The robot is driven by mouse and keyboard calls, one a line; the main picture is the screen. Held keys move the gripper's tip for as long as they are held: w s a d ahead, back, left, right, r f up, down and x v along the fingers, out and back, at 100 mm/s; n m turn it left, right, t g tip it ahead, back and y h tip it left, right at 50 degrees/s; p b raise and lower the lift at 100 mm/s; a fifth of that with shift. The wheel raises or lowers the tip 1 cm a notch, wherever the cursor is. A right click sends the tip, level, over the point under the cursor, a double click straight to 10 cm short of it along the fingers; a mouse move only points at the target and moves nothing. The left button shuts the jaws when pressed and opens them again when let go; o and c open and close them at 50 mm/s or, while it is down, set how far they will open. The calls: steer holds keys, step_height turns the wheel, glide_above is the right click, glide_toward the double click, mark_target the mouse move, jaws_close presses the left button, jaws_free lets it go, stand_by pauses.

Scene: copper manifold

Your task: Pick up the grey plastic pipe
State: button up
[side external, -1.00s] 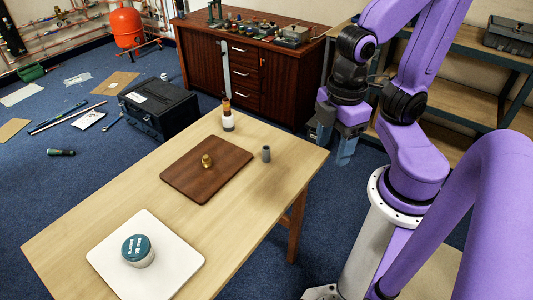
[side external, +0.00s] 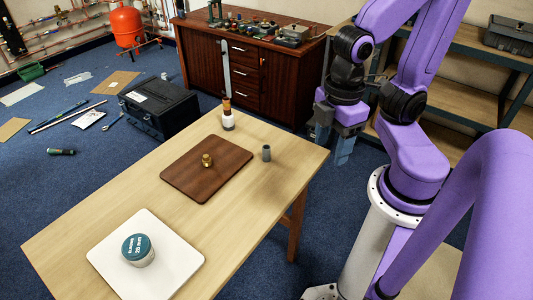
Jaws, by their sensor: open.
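The grey plastic pipe (side external: 266,153) is a short grey cylinder standing upright on the wooden table (side external: 255,220), just right of the brown board. My gripper (side external: 332,148) hangs in the air to the right of the pipe, by the table's right end, with its fingers pointing down. It is open and empty, and it is apart from the pipe. Nothing hides the pipe in this view.
A brass fitting (side external: 207,160) stands on the brown board (side external: 190,182). A bottle with an orange-brown top (side external: 228,118) stands at the table's back edge. A round teal-lidded tin (side external: 138,250) sits on a white board (side external: 175,275). The table around the pipe is clear.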

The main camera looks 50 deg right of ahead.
steer(key=w+a+f+n+h, duration=0.1)
steer(key=w+f+h, duration=0.3)
steer(key=w, duration=0.3)
steer(key=w+a+f+n+h, duration=0.2)
steer(key=w+f+h, duration=0.15)
steer(key=w, duration=0.45)
steer(key=n+t+h, duration=0.2)
steer(key=n+h, duration=0.2)
steer(key=h, duration=0.2)
glide_toward(265, 151)
steer(key=x, duration=0.6)
steer(key=shift+w+f, duration=0.15)
steer(key=shift+w, duration=0.05)
steer(key=shift+x, duration=2.75)
steer(key=shift+s, duration=0.15)
steer(key=c, duration=1)
